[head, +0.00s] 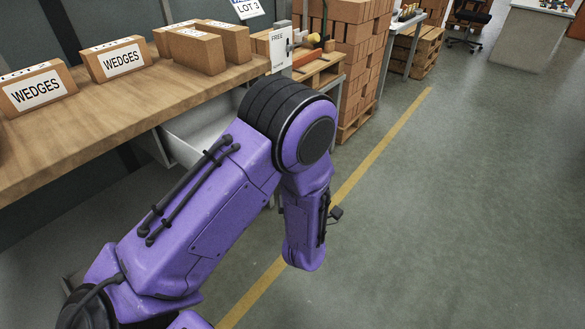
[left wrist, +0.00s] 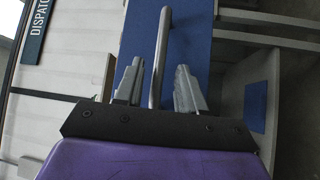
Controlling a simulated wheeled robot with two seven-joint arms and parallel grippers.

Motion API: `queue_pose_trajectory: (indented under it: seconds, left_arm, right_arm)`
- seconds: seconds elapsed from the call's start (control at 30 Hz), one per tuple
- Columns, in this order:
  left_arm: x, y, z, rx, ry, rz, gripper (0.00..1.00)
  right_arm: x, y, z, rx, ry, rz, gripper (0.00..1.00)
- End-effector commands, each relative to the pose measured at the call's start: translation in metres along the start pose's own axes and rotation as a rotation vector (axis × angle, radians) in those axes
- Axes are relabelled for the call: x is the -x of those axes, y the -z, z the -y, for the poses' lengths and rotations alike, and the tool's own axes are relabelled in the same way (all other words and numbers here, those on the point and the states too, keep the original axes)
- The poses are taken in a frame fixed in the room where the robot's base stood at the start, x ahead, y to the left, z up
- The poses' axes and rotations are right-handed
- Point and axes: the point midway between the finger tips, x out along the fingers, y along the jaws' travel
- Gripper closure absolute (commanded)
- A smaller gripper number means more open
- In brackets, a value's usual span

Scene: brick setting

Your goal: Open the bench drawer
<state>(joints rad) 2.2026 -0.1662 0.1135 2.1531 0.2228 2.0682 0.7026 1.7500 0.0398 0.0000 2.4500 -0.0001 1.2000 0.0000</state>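The bench (head: 110,115) has a wooden top and runs along the left of the head view. Under its edge a pale grey, open-topped drawer (head: 200,128) shows its inside, so it appears at least partly out; my purple left arm hides its front. In the left wrist view a blue front panel (left wrist: 196,32) carries a metal bar handle (left wrist: 161,50). My left gripper (left wrist: 159,86) is open, its two fingers on either side of the bar with a visible gap at each side. The head view hides this gripper. My right gripper is in neither view.
Boxes marked WEDGES (head: 38,90) and plain brown boxes (head: 196,50) stand on the bench. Stacked bricks (head: 350,60) on a pallet stand beyond it. The grey floor (head: 480,200) right of the yellow line (head: 385,145) is clear.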

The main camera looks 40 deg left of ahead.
Motion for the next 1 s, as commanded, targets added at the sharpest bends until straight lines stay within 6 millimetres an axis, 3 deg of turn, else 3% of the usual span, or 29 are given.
queue_pose_trajectory:
  seconds: [0.2, 0.33, 0.9, 1.0]
  left_arm:
    - [0.051, 0.0, 0.001, -0.003, 0.001, 0.004, 0.61]
    - [0.066, 0.0, 0.001, -0.002, 0.001, 0.001, 0.61]
    - [0.069, 0.0, 0.001, -0.006, 0.001, 0.0, 0.61]
    - [0.07, -0.011, 0.009, -0.131, 0.041, 0.066, 0.61]
  right_arm:
    - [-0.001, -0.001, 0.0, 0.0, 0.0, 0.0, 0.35]
    - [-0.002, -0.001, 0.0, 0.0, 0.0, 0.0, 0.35]
    - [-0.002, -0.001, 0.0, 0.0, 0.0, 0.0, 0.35]
    - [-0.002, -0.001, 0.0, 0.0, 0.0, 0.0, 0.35]
